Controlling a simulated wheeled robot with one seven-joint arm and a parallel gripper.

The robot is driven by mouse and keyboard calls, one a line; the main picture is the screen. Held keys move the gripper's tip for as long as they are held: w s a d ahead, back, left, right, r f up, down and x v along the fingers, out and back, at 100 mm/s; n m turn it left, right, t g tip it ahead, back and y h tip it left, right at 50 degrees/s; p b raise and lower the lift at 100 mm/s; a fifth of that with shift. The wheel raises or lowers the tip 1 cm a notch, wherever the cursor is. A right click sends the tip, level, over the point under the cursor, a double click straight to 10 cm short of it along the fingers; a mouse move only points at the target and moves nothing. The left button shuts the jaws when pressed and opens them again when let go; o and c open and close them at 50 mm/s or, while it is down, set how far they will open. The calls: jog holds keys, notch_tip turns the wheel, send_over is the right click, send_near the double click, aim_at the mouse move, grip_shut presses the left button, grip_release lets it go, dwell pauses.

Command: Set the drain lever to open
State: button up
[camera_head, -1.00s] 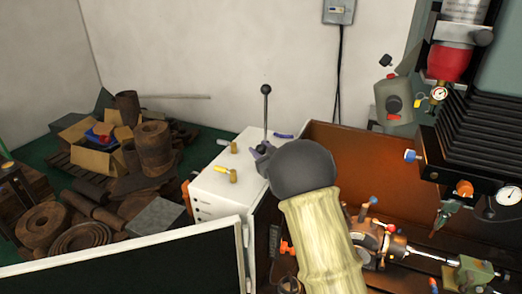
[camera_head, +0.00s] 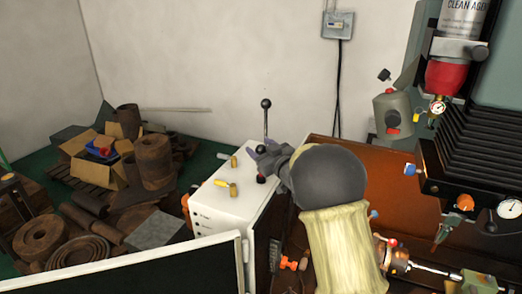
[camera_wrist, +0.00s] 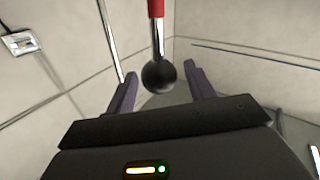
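A tall upright lever with a black ball knob (camera_head: 266,103) stands on the white cabinet (camera_head: 224,219). I see no label telling which one is the drain lever. My gripper (camera_head: 265,157) is open over the cabinet's right side, its purple fingers near the tall lever, below its knob. In the wrist view, a black ball (camera_wrist: 159,77) on a chrome and red rod shows between my open fingers (camera_wrist: 160,80). Contact cannot be told.
A dark panel with a white frame (camera_head: 241,262) stands in front of the cabinet. A machine with black bellows (camera_head: 480,140) and a copper-coloured tray (camera_head: 372,180) are at the right. Boxes and rusty metal parts (camera_head: 155,160) lie at the left.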

jog(key=shift+f, duration=0.15)
jog(key=shift+s+d+f+b, duration=0.1)
jog(key=shift+s+d+b, duration=0.2)
jog(key=b+v, duration=0.6)
jog(key=v, duration=1)
jog(key=shift+s, duration=0.25)
jog(key=shift+d, duration=0.2)
jog(key=s+d+f+m+g+h, duration=0.2)
jog(key=d+f+m+h, duration=0.15)
jog(key=f+h, duration=0.2)
jog(key=s+d+f+m+g+h, duration=0.1)
jog(key=s+d+f+m+h, duration=0.25)
jog(key=d+f, duration=0.2)
jog(key=s+f+m+g, duration=0.1)
jog(key=s+f+g, duration=0.3)
jog(key=s, duration=0.4)
jog(key=s+f+m+g+h, duration=0.1)
jog(key=s+f+g, duration=0.4)
jog(key=s, duration=0.4)
jog(key=shift+s+d+f+h, duration=0.3)
jog(key=shift+d+f, duration=0.2)
jog(key=shift+f, duration=0.25)
